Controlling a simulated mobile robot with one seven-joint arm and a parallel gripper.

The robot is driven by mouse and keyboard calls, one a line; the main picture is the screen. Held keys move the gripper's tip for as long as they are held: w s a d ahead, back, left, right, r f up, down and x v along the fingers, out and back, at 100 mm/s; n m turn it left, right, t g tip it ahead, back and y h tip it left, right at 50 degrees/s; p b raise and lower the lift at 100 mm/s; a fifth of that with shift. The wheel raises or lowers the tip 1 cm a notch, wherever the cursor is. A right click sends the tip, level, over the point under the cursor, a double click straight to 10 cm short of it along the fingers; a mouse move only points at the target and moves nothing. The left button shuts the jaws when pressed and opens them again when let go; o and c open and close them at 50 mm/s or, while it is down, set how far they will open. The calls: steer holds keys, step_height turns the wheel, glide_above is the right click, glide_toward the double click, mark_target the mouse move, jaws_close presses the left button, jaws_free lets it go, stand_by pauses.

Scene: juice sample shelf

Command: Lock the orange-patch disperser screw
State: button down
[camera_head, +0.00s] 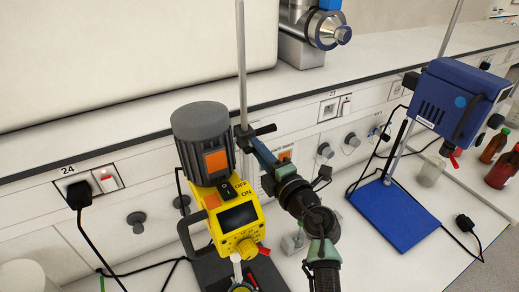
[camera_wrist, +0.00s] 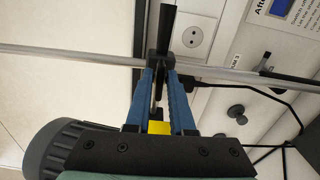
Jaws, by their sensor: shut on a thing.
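The yellow disperser (camera_head: 238,222) has a dark grey motor top (camera_head: 203,122) with an orange patch (camera_head: 215,162). It stands at the upright metal rod (camera_head: 241,60). A black clamp screw with a bar-like end (camera_head: 265,129) sits at the rod. My gripper (camera_head: 246,134), with blue fingers, reaches the screw from the lower right. In the wrist view my gripper (camera_wrist: 160,66) is shut on the black screw part at the rod, and the black bar (camera_wrist: 169,22) extends up past the fingertips. The exact grip contact is partly hidden by the fingers.
A blue disperser (camera_head: 455,98) with a blue patch stands on a blue base (camera_head: 396,216) at the right. Red and brown bottles (camera_head: 503,166) stand at the far right. Black cables cross the bench. A white shelf edge runs behind the rod.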

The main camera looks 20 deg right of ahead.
steer(key=shift+m, duration=0.4)
steer(key=c, duration=0.8)
jaws_free()
steer(key=shift+o, duration=0.2)
steer(key=s+d+b, duration=0.2)
steer(key=s+b, duration=0.1)
steer(key=s, duration=0.9)
steer(key=shift+s+d, duration=0.3)
steer(key=shift+s, duration=0.1)
